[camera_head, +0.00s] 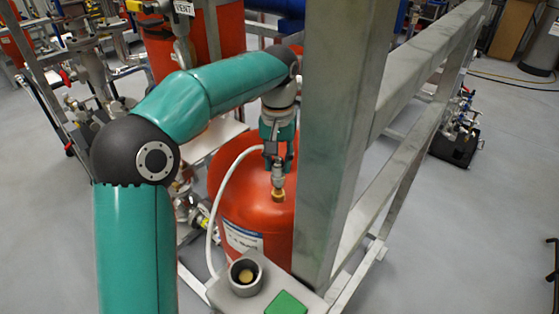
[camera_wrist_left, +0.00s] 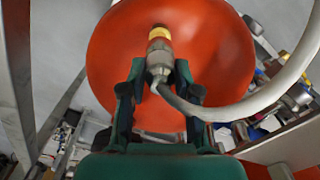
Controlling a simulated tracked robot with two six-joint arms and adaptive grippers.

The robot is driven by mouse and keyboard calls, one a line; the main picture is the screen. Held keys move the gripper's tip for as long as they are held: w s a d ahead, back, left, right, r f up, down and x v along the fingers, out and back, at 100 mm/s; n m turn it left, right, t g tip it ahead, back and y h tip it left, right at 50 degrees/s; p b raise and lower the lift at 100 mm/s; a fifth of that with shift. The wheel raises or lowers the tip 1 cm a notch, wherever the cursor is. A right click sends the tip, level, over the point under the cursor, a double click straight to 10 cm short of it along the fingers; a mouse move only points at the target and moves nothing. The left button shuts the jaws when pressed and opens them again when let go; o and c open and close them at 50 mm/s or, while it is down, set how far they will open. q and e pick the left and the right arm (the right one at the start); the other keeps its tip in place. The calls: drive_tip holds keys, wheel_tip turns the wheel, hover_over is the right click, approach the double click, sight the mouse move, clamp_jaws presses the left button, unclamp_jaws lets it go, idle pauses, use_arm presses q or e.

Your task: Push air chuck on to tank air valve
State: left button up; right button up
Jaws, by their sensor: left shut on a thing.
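The red tank (camera_head: 262,215) stands behind the steel post and fills the middle of the wrist view (camera_wrist_left: 210,75). My left gripper (camera_head: 278,158) is shut on the air chuck (camera_head: 277,176), a silver metal fitting, and points it down over the tank top. In the wrist view the air chuck (camera_wrist_left: 160,62) sits between my left gripper's fingers (camera_wrist_left: 160,85), with a white hose (camera_wrist_left: 270,100) running from it. A brass-coloured piece (camera_head: 278,195) shows at the chuck's lower end. I cannot tell whether it is the tank valve or part of the chuck. My right gripper is out of view.
A thick steel post (camera_head: 335,130) stands close to the right of my left gripper, with steel rails behind it. A grey box (camera_head: 250,290) with a round socket and a green top piece is in front of the tank. Open floor lies at the right.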

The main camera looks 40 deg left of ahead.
use_arm(q)
drive_tip(key=shift+p, duration=0.35)
idle(0.5)
drive_tip(key=shift+f, duration=0.2)
drive_tip(key=shift+f+b, duration=0.5)
drive_tip(key=shift+f, duration=0.25)
idle(0.5)
drive_tip(key=shift+f+b, duration=0.45)
drive_tip(key=shift+f, duration=0.05)
drive_tip(key=shift+f, duration=0.1)
drive_tip(key=shift+f, duration=0.1)
idle(0.4)
drive_tip(key=o, duration=0.9)
drive_tip(key=shift+o, duration=0.4)
